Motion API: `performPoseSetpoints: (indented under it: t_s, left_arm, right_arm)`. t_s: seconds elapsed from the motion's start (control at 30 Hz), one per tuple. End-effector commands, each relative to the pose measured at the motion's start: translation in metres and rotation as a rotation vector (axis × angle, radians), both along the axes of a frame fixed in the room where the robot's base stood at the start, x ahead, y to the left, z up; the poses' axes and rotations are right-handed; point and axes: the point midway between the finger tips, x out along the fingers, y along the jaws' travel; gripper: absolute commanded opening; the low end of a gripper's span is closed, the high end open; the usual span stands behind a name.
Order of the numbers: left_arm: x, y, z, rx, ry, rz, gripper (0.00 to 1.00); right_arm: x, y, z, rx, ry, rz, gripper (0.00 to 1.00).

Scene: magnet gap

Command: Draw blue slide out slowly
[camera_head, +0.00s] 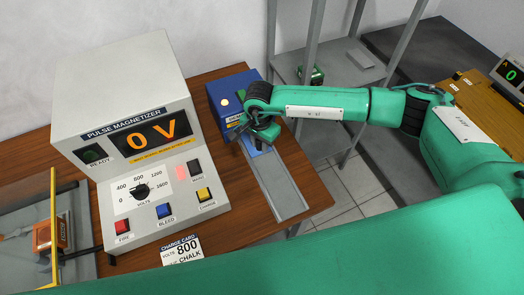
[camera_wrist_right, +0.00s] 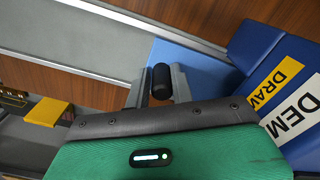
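The blue slide (camera_head: 252,146) sits in a grey rail (camera_head: 284,194) that runs out from the blue box (camera_head: 229,92). In the right wrist view the slide (camera_wrist_right: 196,66) is a flat blue plate with an upright black knob (camera_wrist_right: 160,82). My right gripper (camera_head: 264,133) is over the slide, close to the box. In the right wrist view its grey fingers (camera_wrist_right: 162,86) stand on either side of the knob and appear to touch it. The gripper hides part of the slide in the head view. My left gripper is not in view.
The pulse magnetizer (camera_head: 128,130), reading 0 V, stands left of the rail. A charge card (camera_head: 181,251) lies at its front. The rail is bare from the slide toward the near table edge. A grey metal shelf (camera_head: 340,70) stands behind the table.

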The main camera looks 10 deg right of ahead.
Motion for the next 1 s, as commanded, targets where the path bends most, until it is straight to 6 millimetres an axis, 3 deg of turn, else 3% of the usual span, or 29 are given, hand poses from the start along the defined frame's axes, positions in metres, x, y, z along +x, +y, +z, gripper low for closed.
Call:
performPoseSetpoints:
  t_s: [0.07, 0.57, 1.0]
  left_arm:
    - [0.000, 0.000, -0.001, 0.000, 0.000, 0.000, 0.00]
    - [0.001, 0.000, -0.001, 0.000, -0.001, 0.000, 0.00]
    - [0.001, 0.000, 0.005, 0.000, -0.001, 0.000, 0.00]
  right_arm:
    - [-0.003, 0.000, -0.004, -0.003, 0.007, 0.002, 0.03]
    - [-0.006, 0.000, -0.005, -0.004, 0.009, 0.003, 0.03]
    - [-0.040, -0.007, -0.006, -0.004, 0.011, 0.004, 0.03]
